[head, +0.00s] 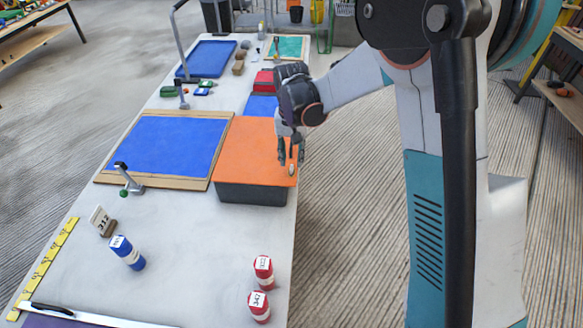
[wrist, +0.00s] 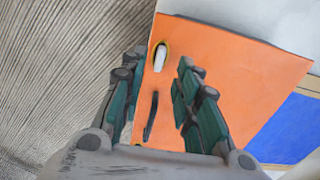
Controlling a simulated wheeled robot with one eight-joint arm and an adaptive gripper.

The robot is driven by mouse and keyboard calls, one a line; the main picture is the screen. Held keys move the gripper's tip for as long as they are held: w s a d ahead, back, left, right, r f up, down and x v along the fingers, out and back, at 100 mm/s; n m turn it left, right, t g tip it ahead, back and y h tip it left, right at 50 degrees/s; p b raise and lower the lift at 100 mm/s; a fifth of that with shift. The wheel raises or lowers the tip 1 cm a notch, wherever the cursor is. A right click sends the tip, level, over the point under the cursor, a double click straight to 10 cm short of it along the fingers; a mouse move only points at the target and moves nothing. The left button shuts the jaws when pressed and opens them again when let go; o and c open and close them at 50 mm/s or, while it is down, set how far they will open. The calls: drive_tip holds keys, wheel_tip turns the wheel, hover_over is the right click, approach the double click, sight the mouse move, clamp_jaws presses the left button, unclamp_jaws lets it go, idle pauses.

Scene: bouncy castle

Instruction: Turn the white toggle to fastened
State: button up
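The white toggle (head: 291,170) is a small oblong piece on the orange top of a dark-sided box (head: 240,155), near its right edge. In the wrist view the toggle (wrist: 160,58) sits in a yellowish oval ring on the orange top (wrist: 225,75). A black elongated piece (wrist: 151,115) lies in line with it. My gripper (head: 291,155) points down over this edge of the box. In the wrist view my gripper (wrist: 161,68) is open and empty, with a finger on each side of the toggle's line. I cannot tell how high the fingertips are.
A blue wood-framed panel (head: 165,145) lies left of the box. A red box (head: 263,80) lies behind. The table's right edge runs beside the box.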

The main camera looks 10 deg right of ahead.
sight(292, 167)
drive_tip(key=shift+f+b, duration=0.45)
drive_tip(key=shift+f, duration=1.75)
clamp_jaws()
